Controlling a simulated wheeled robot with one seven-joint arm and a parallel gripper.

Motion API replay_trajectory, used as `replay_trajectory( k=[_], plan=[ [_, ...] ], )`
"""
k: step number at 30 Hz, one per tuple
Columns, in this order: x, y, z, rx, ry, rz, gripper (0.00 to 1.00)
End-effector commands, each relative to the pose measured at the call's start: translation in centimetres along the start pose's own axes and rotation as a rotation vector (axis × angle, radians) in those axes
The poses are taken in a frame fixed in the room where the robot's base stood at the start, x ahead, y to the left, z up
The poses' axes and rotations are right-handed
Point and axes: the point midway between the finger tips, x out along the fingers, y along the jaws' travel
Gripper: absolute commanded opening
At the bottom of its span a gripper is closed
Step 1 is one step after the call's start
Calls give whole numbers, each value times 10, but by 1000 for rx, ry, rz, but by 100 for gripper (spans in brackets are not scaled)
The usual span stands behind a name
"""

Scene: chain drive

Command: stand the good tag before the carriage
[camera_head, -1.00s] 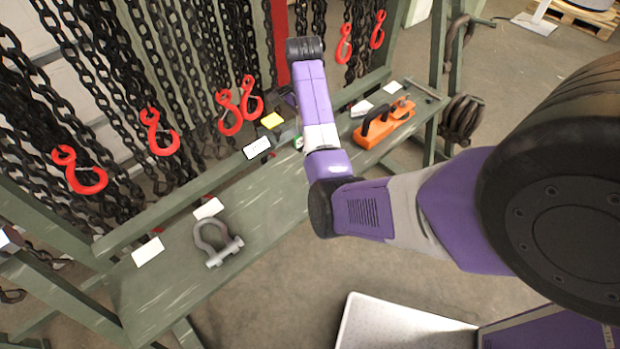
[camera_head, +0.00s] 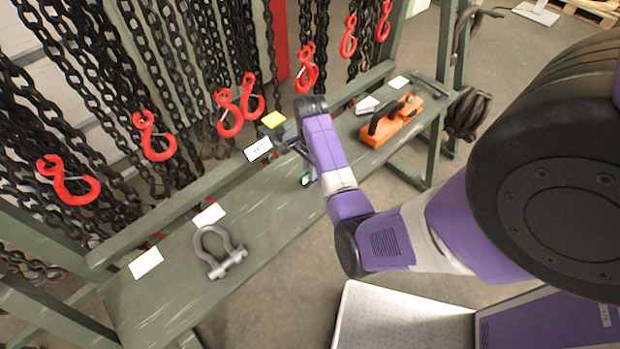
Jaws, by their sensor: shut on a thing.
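An orange device with a black handle (camera_head: 391,121) lies on the bench to the right. I cannot tell for sure which one is the carriage.
The green bench (camera_head: 180,290) holds a grey shackle (camera_head: 220,252). White cards lie along it, including one by the shackle (camera_head: 210,214) and one at the left (camera_head: 146,262). Chains with red hooks (camera_head: 155,138) hang behind. The bench between shackle and gripper is clear.

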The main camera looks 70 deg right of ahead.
Motion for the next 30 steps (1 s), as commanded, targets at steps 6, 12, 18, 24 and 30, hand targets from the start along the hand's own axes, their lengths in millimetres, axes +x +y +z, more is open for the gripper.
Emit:
replay_trajectory(
  k=[6,12,18,24,30],
  plan=[
    [32,4,3,2,0,2,0],
    [40,5,5,4,-1,0,0],
    [38,5,5,4,0,1,0],
    [41,5,5,5,0,1,22],
    [41,5,5,5,0,1,32]
  ],
)
